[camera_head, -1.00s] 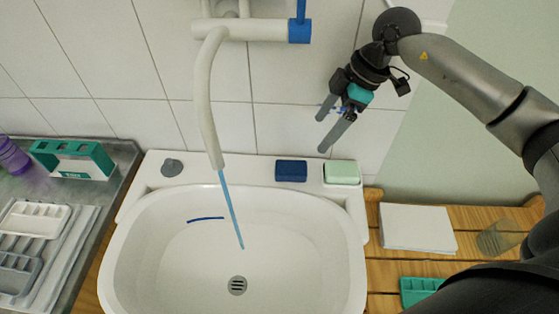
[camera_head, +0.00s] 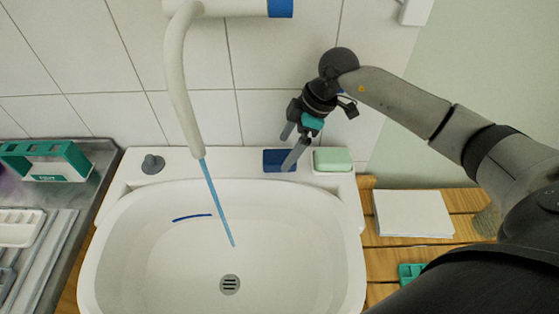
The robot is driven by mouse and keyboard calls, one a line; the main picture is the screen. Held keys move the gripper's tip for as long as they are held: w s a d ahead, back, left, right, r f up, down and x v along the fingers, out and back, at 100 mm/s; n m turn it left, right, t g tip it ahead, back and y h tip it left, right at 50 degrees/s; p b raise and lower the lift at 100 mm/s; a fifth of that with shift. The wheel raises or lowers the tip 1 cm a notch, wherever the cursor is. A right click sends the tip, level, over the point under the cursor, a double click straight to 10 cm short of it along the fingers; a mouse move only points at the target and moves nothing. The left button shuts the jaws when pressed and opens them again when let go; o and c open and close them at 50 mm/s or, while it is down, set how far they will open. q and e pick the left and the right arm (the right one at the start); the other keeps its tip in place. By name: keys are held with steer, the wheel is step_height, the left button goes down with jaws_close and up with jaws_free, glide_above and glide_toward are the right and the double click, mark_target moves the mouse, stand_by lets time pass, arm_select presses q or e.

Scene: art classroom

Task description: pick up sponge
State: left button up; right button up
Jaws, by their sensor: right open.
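The sponge looks to be the dark blue block (camera_head: 273,161) on the back ledge of the white sink (camera_head: 120,213). A pale green block (camera_head: 332,160), perhaps soap, sits just to its right. My right gripper (camera_head: 289,151) is open, its two fingers pointing down over the blue block. One finger covers part of the block's right side, and the other shows near its top edge. I cannot tell whether the fingers touch it. My left gripper is out of view.
A white faucet (camera_head: 181,90) runs water into the basin, left of the blue block. A grey plug (camera_head: 152,164) is on the ledge's left. White paper (camera_head: 412,213) lies on the wooden slats at right. A green holder (camera_head: 45,160) stands at far left.

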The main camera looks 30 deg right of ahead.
mark_target(280, 156)
steer(key=x, duration=0.2)
steer(key=b+x, duration=0.1)
steer(key=x, duration=0.1)
steer(key=shift+w+a+f, duration=0.1)
steer(key=shift+w+f, duration=0.15)
steer(key=shift+w, duration=0.05)
steer(key=c, duration=1.4)
steer(key=shift+r, duration=0.1)
step_height(280, 156, up, 10)
steer(key=shift+p, duration=1.15)
